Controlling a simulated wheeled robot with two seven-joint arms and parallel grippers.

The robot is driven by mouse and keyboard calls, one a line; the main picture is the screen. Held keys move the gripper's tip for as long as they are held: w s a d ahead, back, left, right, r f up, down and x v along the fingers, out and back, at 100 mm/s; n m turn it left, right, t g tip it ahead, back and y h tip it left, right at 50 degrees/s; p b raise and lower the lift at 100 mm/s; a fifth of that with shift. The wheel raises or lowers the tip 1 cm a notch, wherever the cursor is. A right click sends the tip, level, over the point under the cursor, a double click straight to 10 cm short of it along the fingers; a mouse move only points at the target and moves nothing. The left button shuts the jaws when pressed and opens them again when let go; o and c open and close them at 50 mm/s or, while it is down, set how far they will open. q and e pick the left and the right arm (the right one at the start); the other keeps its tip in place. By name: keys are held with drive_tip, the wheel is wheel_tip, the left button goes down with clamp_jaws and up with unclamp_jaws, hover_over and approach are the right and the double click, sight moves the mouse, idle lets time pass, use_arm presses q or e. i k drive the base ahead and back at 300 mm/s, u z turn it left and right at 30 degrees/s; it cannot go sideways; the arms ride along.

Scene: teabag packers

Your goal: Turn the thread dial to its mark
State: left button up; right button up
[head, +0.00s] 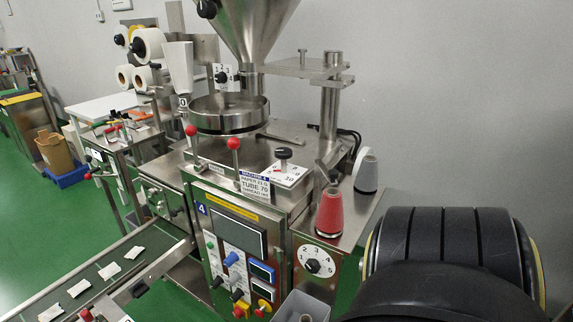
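A round white dial with a black knob (313,266) is on the front of the steel machine, below the thread cones. Numbers including 2 and 3 show around it. A red thread cone (330,212) and a grey thread cone (367,172) stand above it on the steel top. A label (256,187) reads MACHINE 4, with PAPER, TUBE 70 and a THREAD line too small to read surely. No mark for the dial can be made out. Neither gripper shows; a large black part of my own arm fills the lower right.
Another black knob on a white scale plate (284,155) stands on the machine top, and a numbered dial (222,77) is higher up. A control panel (238,262) is left of the front dial. A grey bin (303,306) stands below it. A conveyor with teabags (108,271) runs lower left.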

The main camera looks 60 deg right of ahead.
sight(313, 266)
drive_tip(key=i, duration=0.95)
drive_tip(key=z, duration=2.1)
